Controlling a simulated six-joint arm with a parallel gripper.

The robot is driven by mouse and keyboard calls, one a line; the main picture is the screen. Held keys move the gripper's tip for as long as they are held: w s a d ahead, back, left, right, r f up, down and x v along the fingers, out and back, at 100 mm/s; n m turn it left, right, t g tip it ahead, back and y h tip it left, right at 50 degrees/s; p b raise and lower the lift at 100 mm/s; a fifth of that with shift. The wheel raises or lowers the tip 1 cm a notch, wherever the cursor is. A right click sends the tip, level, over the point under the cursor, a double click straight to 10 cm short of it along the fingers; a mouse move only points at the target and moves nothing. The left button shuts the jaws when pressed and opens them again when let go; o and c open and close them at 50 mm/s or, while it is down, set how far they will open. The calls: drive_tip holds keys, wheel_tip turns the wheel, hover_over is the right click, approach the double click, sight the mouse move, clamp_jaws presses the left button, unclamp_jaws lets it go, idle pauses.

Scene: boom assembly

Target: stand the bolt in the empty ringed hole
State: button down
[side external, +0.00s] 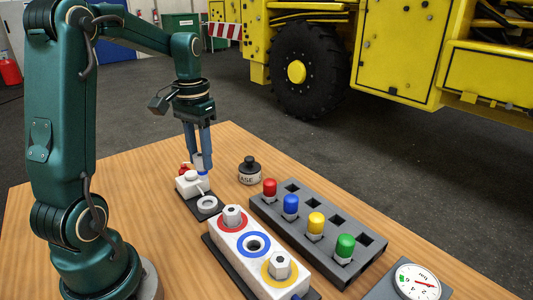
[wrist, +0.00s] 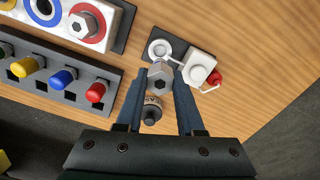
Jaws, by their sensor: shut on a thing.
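My gripper (side external: 199,158) is shut on a grey hex-headed bolt (wrist: 160,75), with the head facing up between the fingertips. In the side view the bolt (side external: 202,162) hangs upright, with a blue part just below the fingers. It is over or just in front of a small dark plate (side external: 207,213); its gap above the plate is unclear. The white block (side external: 245,243) has three ringed holes. The blue-ringed hole (side external: 254,243) in the middle is empty. The red-ringed (side external: 232,216) and yellow-ringed (side external: 279,265) holes each hold a hex bolt. The empty hole also shows in the wrist view (wrist: 43,9).
The plate carries a white ring (side external: 207,203) and a white block with a red knob (wrist: 214,79). A grease tin (side external: 249,170) stands close by. A grey rack (side external: 320,230) holds red, blue, yellow and green capped pieces. A dial gauge (side external: 417,284) is at front right.

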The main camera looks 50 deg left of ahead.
sight(200, 154)
wheel_tip(200, 154, up, 8)
drive_tip(key=shift+r, duration=0.1)
drive_tip(key=d+m, duration=0.6)
drive_tip(key=d, duration=1.3)
drive_tip(key=shift+s+d+f, duration=0.15)
drive_tip(key=shift+f, duration=2.3)
drive_tip(key=shift+s+d+f, duration=0.1)
drive_tip(key=shift+f, duration=2.3)
drive_tip(key=shift+f, duration=0.85)
drive_tip(key=shift+f, duration=0.8)
